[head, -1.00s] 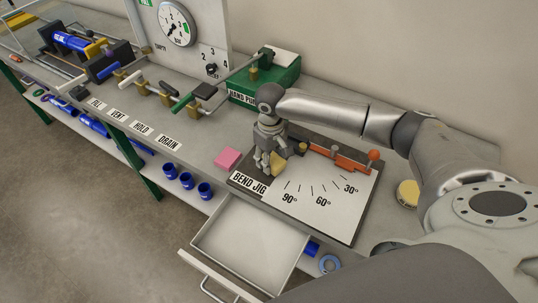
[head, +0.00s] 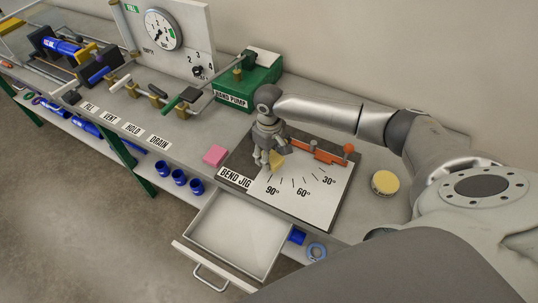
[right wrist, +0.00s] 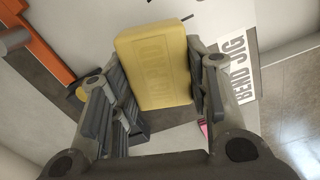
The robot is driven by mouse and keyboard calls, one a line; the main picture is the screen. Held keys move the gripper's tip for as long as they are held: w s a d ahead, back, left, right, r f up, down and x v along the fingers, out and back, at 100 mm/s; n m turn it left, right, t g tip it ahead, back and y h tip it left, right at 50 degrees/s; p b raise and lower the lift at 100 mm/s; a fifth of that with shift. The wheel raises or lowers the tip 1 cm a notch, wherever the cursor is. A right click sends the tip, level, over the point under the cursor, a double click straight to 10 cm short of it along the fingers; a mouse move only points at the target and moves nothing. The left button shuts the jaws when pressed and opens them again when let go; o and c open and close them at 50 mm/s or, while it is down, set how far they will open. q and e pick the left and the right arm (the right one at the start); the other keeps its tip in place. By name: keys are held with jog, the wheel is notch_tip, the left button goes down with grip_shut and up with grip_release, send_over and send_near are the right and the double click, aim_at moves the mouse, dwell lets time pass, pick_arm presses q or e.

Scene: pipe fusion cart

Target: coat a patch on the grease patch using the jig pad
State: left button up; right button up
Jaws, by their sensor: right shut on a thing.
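My right gripper (head: 268,158) is shut on a yellow jig pad (head: 277,160) with raised lettering. The right wrist view shows the pad (right wrist: 154,68) between the two fingers, its broad face toward the camera. The gripper points down over the left part of the bend jig board (head: 312,200). I cannot tell whether the pad touches the board. I cannot make out a grease patch; the gripper and pad cover part of the board. A round tin with a yellow top (head: 384,183) stands right of the board. My left gripper is not in view.
An orange bar (head: 318,151) with a knob runs along the board's back edge. A pink block (head: 215,155) lies left of it. The green hand pump (head: 247,88) stands behind. An open, empty-looking drawer (head: 190,250) juts out in front.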

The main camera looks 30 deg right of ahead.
notch_tip(320, 180, up, 3)
jog(key=shift+d+f+p, duration=0.15)
jog(key=shift+f+p, duration=0.05)
jog(key=shift+p, duration=0.85)
jog(key=shift+s+r+p, duration=0.1)
jog(key=shift+r+p, duration=0.35)
jog(key=shift+r, duration=0.4)
